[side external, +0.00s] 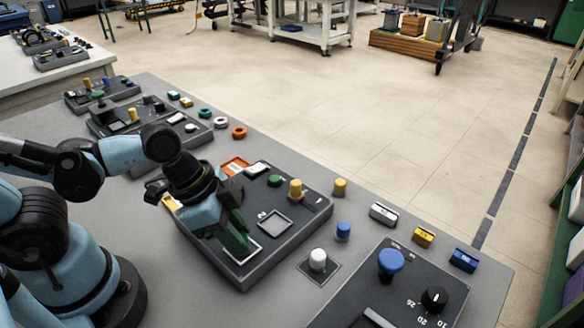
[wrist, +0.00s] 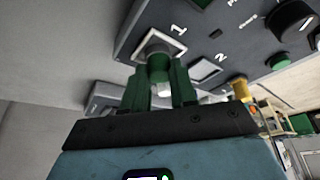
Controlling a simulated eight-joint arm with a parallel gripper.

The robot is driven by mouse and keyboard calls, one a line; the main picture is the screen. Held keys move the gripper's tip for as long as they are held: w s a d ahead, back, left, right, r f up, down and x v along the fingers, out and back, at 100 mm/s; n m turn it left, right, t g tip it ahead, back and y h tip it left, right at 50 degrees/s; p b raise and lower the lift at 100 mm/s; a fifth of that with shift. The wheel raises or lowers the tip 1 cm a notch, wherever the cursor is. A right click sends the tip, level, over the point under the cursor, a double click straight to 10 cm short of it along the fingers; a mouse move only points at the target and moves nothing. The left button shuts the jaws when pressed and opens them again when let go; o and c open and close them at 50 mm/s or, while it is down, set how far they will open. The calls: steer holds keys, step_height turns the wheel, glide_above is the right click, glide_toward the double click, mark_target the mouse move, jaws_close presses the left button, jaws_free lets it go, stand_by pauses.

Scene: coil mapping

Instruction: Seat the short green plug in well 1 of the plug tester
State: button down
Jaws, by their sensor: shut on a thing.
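The short green plug (wrist: 158,68) is between my gripper's green fingers in the wrist view. My gripper (wrist: 163,80) is shut on it. The plug's far end overlaps the pale square rim of well 1 (wrist: 178,50), beside the printed 1. I cannot tell how far, if at all, it is inside the well. In the side view my gripper (side external: 238,240) points down at the near end of the plug tester (side external: 300,223), at the light-rimmed well (side external: 257,249). The fingers hide the plug there.
A second, empty-looking framed well (side external: 275,222) lies beside it. A yellow plug (side external: 296,188) and a green knob (side external: 275,181) stand on the tester. A white plug (side external: 318,259), a blue plug (side external: 343,231) and another panel (side external: 400,290) are to the right.

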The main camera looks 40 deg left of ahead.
stand_by(0.3)
steer(key=c, duration=0.8)
jaws_free()
steer(key=shift+o, duration=0.2)
steer(key=o, duration=0.4)
steer(key=shift+r, duration=0.15)
steer(key=shift+r, duration=3.35)
steer(key=w+a+n+t+y, duration=0.1)
steer(key=w+a+n, duration=0.1)
steer(key=a+n, duration=0.1)
steer(key=w+a+n+t+y, duration=0.1)
steer(key=w+a+n, duration=0.1)
steer(key=a+n, duration=0.1)
steer(key=w+a+r+n+t+y, duration=0.1)
steer(key=w+a+n+t, duration=0.1)
steer(key=a+n, duration=0.1)
steer(key=shift+a, duration=0.5)
